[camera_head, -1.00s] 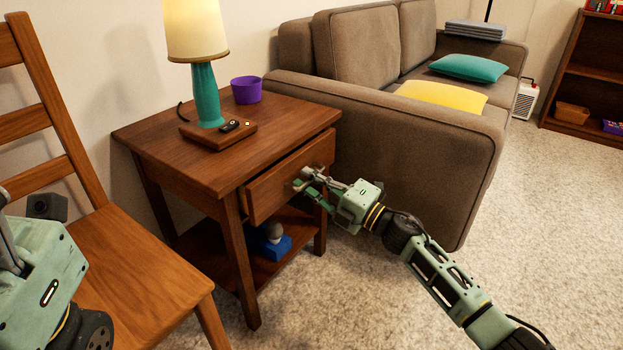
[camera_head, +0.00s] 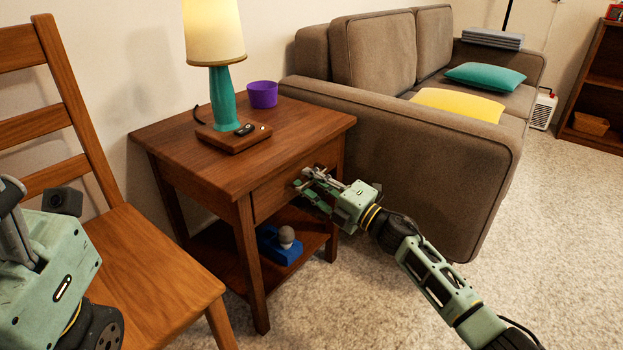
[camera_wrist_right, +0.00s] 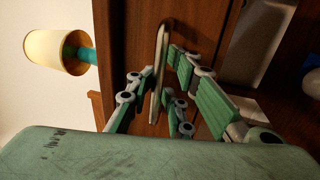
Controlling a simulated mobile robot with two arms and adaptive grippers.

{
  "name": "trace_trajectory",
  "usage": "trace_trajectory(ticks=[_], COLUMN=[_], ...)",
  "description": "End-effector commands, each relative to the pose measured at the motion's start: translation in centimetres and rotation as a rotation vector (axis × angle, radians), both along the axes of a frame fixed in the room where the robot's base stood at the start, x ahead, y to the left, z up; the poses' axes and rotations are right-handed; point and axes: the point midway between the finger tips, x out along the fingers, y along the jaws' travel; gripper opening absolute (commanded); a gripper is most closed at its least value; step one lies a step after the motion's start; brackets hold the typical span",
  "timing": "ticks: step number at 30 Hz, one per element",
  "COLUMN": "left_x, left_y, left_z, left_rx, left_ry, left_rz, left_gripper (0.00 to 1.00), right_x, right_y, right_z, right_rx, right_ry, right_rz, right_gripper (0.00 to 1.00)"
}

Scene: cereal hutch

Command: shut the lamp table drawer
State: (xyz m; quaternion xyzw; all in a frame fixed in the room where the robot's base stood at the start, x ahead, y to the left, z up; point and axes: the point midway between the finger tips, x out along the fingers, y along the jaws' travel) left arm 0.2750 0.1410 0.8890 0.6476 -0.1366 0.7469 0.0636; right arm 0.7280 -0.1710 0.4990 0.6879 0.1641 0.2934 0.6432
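The lamp table (camera_head: 190,145) is a dark wooden side table in the head view. Its drawer (camera_head: 268,200) looks flush, or nearly so, with the table front. My right gripper (camera_head: 308,182) is at the drawer front. In the right wrist view, the pale bar handle (camera_wrist_right: 159,70) lies between the fingers of the right gripper (camera_wrist_right: 156,85); whether they clamp it is unclear. My left gripper (camera_head: 14,205) is at the left edge of the head view, away from the table and partly cut off.
A lamp (camera_head: 222,95) on a wooden base and a purple bowl (camera_head: 262,95) stand on the tabletop. A blue object (camera_head: 280,246) sits on the lower shelf. A chair (camera_head: 150,245) is at left, a brown sofa (camera_head: 440,165) close behind my right arm. Carpet is clear at right.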

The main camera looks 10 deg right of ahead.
Motion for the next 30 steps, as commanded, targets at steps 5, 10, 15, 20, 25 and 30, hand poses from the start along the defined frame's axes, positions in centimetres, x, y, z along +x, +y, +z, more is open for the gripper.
trace_trajectory(ticks=[5,10,15,20,25,30], left_x=[0.1,0.1,0.2,0.2,0.2,0.2], left_y=[0.1,0.1,0.0,0.0,0.0,0.0], left_z=[-0.2,-0.2,-0.2,-0.2,-0.2,-0.2], left_rx=[-0.006,-0.003,-0.001,-0.001,-0.001,-0.001], left_ry=[0.009,0.009,0.009,0.009,0.009,0.009], left_rz=[0.0,-0.001,-0.001,-0.001,0.0,0.0], left_gripper=[0.57,0.57,0.57,0.57,0.57,0.57], right_x=[0.0,-1.2,-4.0,-6.6,-8.5,-9.3], right_y=[-0.1,-1.1,-3.1,-5.2,-6.7,-7.2], right_z=[0.1,-0.3,-1.1,-1.7,-2.2,-2.3], right_rx=[0.001,0.0,-0.001,-0.001,0.0,0.0], right_ry=[-0.001,0.0,0.001,0.002,0.002,-0.001], right_rz=[0.0,-0.001,0.001,-0.001,-0.001,0.001], right_gripper=[0.17,0.17,0.17,0.17,0.17,0.17])
